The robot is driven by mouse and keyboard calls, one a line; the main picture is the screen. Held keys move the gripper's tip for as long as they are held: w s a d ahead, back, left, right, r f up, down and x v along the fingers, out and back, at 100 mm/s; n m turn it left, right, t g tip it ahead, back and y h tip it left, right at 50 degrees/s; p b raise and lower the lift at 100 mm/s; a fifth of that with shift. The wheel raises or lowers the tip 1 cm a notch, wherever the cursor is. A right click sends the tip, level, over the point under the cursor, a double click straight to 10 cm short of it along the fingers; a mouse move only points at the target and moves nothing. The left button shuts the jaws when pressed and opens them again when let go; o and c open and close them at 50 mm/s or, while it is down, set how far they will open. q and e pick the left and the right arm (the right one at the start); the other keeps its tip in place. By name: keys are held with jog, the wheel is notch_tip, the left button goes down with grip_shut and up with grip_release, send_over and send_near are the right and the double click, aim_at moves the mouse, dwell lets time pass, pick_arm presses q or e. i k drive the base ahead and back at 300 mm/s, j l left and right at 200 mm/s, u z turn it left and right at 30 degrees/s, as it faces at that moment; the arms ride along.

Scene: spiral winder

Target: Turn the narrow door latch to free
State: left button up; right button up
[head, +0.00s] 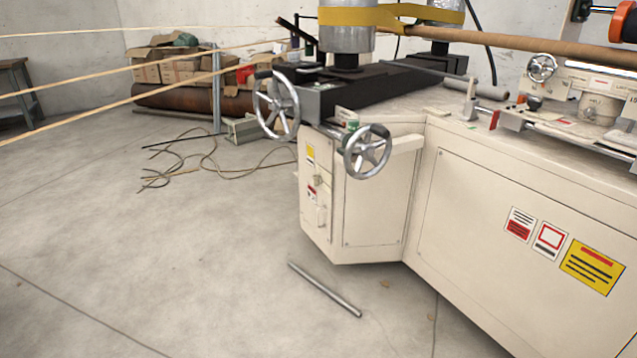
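The cream winder cabinet stands at the centre and right. On its left end is a narrow door (312,226) seen at a steep angle, with a yellow label (310,152) near its top. A small round latch (318,180) sits at mid height on this door; its turn position is too small to tell. A red and white label (312,194) and a pale handle-like part (321,214) are just below it. The narrow door looks closed. Neither of my grippers shows in the head view.
Two metal handwheels (367,152) (277,106) stick out above the narrow door. A metal rod (325,290) lies on the floor in front of the cabinet. Cables (205,165) lie on the floor at the left. The floor (170,260) at front left is clear.

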aim_at(317, 179)
jog(key=i+j+z, duration=0.2)
jog(key=z, duration=0.25)
jog(key=i+j+z, duration=0.25)
jog(key=z, duration=0.25)
